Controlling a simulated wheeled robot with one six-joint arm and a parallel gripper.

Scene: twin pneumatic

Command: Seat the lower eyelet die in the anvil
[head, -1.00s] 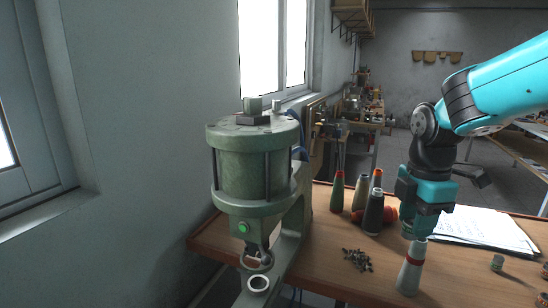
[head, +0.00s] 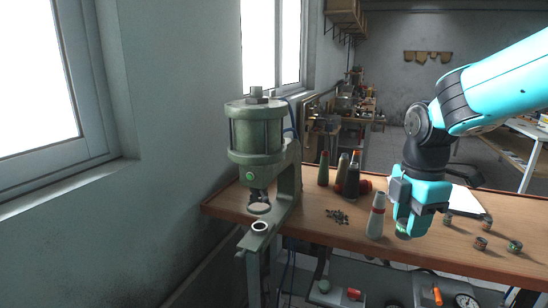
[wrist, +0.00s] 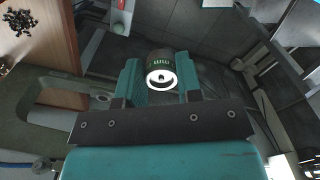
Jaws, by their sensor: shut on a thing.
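My gripper (head: 404,222) is shut on a small dark cylindrical die with green marks and a pale ring-shaped end. In the wrist view the die (wrist: 161,70) sits between the two teal fingers, its end with a central hole facing the camera. The green pneumatic press (head: 257,135) stands to the left of the gripper. Its anvil has a pale ring-shaped seat (head: 260,227) on the lower arm, below the ram and another ring (head: 259,208). The seat looks empty.
A pile of small eyelets (head: 337,216) lies nearer the press. Several small cylinders (head: 487,222) stand to the right on the wooden table (head: 300,216).

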